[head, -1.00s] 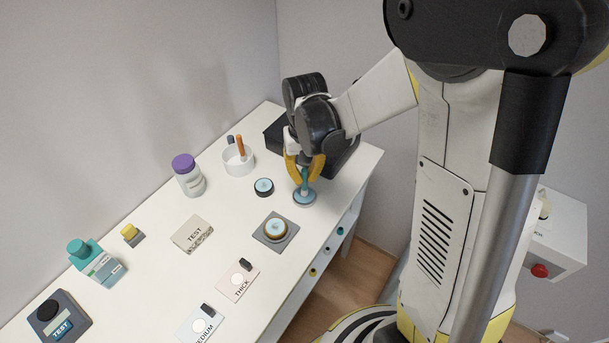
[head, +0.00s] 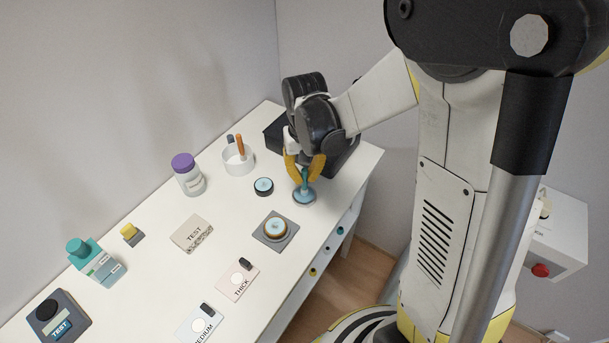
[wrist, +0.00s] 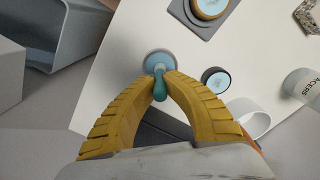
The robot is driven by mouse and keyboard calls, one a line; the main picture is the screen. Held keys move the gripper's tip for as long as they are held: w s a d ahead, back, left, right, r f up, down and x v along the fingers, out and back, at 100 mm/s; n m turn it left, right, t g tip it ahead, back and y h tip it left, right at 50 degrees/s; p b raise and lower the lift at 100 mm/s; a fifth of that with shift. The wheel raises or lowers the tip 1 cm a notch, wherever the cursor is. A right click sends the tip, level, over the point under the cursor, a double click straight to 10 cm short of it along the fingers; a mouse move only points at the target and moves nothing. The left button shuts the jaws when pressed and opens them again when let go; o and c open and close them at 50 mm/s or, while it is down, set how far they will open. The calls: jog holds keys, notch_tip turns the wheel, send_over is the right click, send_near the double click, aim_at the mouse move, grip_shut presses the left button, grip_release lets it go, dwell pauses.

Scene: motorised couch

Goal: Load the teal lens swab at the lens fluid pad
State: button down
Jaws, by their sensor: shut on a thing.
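The teal lens swab (head: 304,182) stands upright with its handle between the yellow fingers of my gripper (head: 304,165), near the right edge of the white table in the head view. In the wrist view my gripper (wrist: 160,88) is shut on the swab's teal handle (wrist: 160,82). The swab's foot meets a round blue-grey disc (wrist: 160,61); I cannot tell if the disc is part of the swab or a stand. A round pad with a pale blue top (head: 275,229) sits on a grey square plate. A small black-rimmed blue disc (head: 263,187) lies left of the swab. Which one is the lens fluid pad is unclear.
A white cup with an orange stick (head: 238,160) and a purple-capped bottle (head: 188,175) stand further back. TEST (head: 193,234), THICK (head: 238,281) and MEDIUM (head: 201,327) cards lie towards the front. A black box (head: 276,134) is behind my gripper.

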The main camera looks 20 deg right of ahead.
notch_tip(320, 180, up, 7)
jog(key=p, duration=0.5)
dwell(0.4)
dwell(0.4)
